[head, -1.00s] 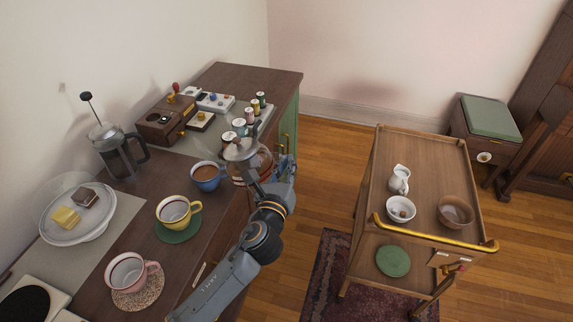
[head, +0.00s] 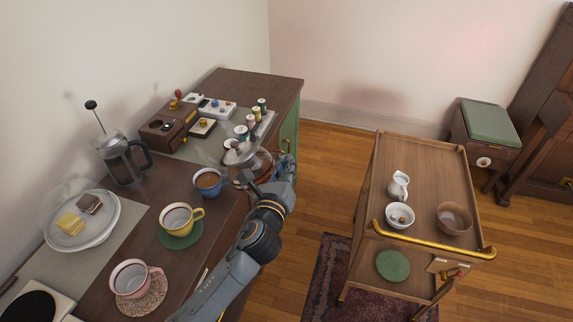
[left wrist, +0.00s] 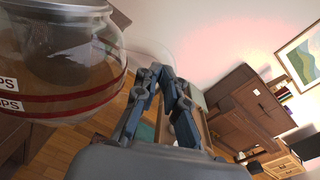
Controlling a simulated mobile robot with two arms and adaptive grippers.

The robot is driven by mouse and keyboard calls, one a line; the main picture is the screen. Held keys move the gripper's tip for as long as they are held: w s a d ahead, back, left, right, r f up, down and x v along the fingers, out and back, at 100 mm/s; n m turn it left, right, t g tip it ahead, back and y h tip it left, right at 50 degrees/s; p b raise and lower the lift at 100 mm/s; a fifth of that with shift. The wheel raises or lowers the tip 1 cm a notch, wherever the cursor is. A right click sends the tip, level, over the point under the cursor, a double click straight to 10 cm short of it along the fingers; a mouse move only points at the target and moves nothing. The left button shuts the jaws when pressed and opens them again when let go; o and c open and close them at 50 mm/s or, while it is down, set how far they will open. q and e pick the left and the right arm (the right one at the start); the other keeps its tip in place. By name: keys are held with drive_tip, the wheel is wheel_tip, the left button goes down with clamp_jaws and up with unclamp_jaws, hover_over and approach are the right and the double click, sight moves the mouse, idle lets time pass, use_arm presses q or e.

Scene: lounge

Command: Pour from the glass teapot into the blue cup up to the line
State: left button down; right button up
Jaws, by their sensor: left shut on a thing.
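The glass teapot (head: 262,166) is at the counter's right edge in the head view, partly hidden by my left arm. In the left wrist view the glass vessel (left wrist: 62,75) with red bands fills the left side. My left gripper (head: 283,172) is shut on the teapot at its right side; its fingers show in the left wrist view (left wrist: 162,75), but the grip point is not clear. The blue cup (head: 208,190) stands just left of the teapot with brown liquid inside. I cannot make out its line or any stream. My right gripper is not in view.
A yellow cup (head: 176,224) on a green coaster and a pink cup (head: 130,284) stand nearer on the counter. A French press (head: 118,164) and a cake plate (head: 105,232) stand left. Spools (head: 252,118) are behind the teapot. A wooden trolley (head: 425,165) stands right.

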use_arm(q)
drive_tip(key=shift+w+a+r+n+p, duration=0.1)
drive_tip(key=shift+r+n+p, duration=0.25)
drive_tip(key=shift+r, duration=0.3)
drive_tip(key=shift+w+a+r+n+p, duration=0.1)
drive_tip(key=shift+r+n+p, duration=0.25)
drive_tip(key=shift+r, duration=0.3)
drive_tip(key=f+m+b, duration=0.1)
drive_tip(key=f, duration=0.1)
drive_tip(key=f+m+b, duration=0.2)
drive_tip(key=f, duration=0.1)
drive_tip(key=shift+s+d+f+m+b, duration=0.15)
drive_tip(key=shift+d+f+m+b, duration=0.15)
drive_tip(key=shift+d+f, duration=0.05)
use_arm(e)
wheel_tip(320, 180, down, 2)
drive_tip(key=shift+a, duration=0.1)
